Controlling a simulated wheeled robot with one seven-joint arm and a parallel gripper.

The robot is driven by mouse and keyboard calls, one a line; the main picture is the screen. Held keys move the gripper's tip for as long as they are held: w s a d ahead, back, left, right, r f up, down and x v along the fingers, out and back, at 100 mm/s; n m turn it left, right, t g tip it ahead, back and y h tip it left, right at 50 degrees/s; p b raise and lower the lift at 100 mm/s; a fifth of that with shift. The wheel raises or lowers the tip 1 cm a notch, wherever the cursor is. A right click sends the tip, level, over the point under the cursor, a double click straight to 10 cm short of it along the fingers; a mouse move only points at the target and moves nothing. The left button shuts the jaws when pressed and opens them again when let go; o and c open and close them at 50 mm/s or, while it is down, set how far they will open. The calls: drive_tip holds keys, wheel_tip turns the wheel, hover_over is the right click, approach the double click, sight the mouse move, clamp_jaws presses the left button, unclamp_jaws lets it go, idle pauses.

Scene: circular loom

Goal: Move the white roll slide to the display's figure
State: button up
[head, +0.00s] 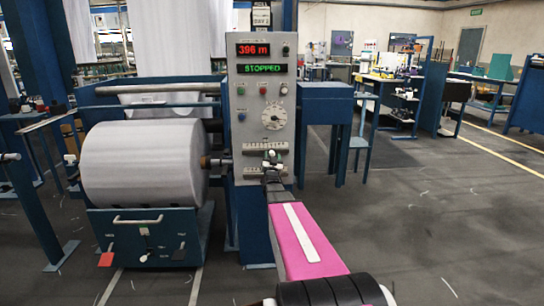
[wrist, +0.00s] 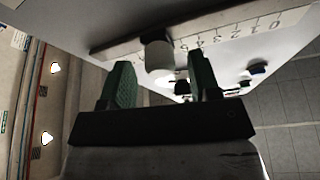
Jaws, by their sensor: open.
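The display (head: 253,50) on the grey control panel (head: 238,110) reads 396 m in red, with STOPPED in green below it. The slide's exact reading cannot be told.
Another scale strip (head: 262,147) lies just above on the panel, under a round dial (head: 273,119) and coloured buttons. A large white fabric roll (head: 140,165) stands left of the panel. A blue cabinet (head: 326,103) stands to its right. Open floor lies at the right.

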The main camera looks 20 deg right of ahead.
drive_tip(key=shift+x, duration=0.9)
clamp_jaws()
drive_tip(key=shift+w+a, duration=0.25)
drive_tip(key=shift+a, duration=0.7)
drive_tip(key=shift+w+a, duration=0.3)
drive_tip(key=shift+a, duration=0.65)
drive_tip(key=shift+w+a, duration=0.25)
drive_tip(key=shift+a, duration=0.7)
unclamp_jaws()
drive_tip(key=v, duration=1)
drive_tip(key=shift+s+a, duration=0.2)
drive_tip(key=shift+s, duration=0.1)
